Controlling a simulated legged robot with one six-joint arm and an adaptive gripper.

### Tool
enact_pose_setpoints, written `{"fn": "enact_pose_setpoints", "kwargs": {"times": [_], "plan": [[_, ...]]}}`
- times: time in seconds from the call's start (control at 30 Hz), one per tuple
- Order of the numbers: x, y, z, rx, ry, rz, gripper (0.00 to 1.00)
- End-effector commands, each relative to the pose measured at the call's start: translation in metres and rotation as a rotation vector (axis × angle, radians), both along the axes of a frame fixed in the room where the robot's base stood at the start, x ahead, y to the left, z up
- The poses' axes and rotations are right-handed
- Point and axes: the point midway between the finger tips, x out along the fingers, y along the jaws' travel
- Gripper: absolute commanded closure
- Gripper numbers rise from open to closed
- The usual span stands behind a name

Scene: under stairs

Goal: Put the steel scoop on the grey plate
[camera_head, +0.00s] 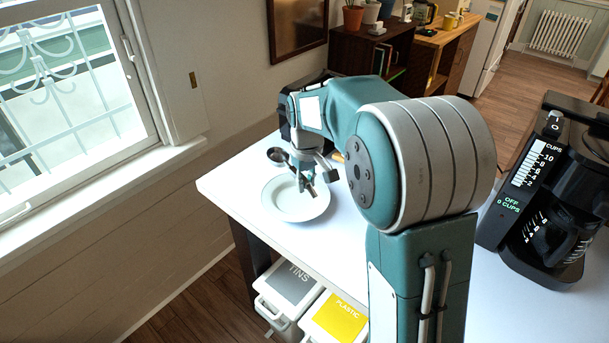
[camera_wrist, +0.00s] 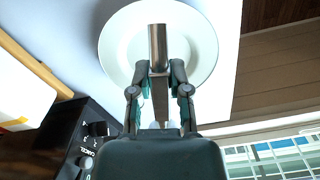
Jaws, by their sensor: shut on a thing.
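The steel scoop (camera_head: 277,155) is held in my gripper (camera_head: 303,178), which is shut on it. In the head view its dark bowl points to the left and its handle end points down over the plate. The pale grey plate (camera_head: 290,214) lies flat on the white table near its left edge. In the wrist view, the scoop's handle (camera_wrist: 157,45) sticks out between the fingertips (camera_wrist: 160,82) and overlaps the middle of the plate (camera_wrist: 118,45). The scoop's bowl is hidden there. I cannot tell whether the scoop touches the plate.
A black coffee maker (camera_head: 555,190) stands on the white surface at the right. Bins marked tins (camera_head: 290,285) and plastic (camera_head: 338,318) are below the table. A window (camera_head: 70,95) is at the left. A black appliance (camera_wrist: 85,140) shows in the wrist view.

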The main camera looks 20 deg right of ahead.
Motion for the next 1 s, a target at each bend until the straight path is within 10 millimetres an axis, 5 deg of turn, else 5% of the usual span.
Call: {"fn": "enact_pose_setpoints", "kwargs": {"times": [0.5, 0.93, 0.97, 1.0], "plan": [[0.000, 0.000, -0.050, 0.000, 0.001, 0.001, 1.00], [0.000, 0.000, -0.057, 0.000, 0.000, 0.001, 1.00], [0.000, 0.000, -0.057, 0.000, 0.000, 0.000, 0.67], [0.000, 0.000, -0.057, 0.000, 0.000, 0.000, 0.50]]}}
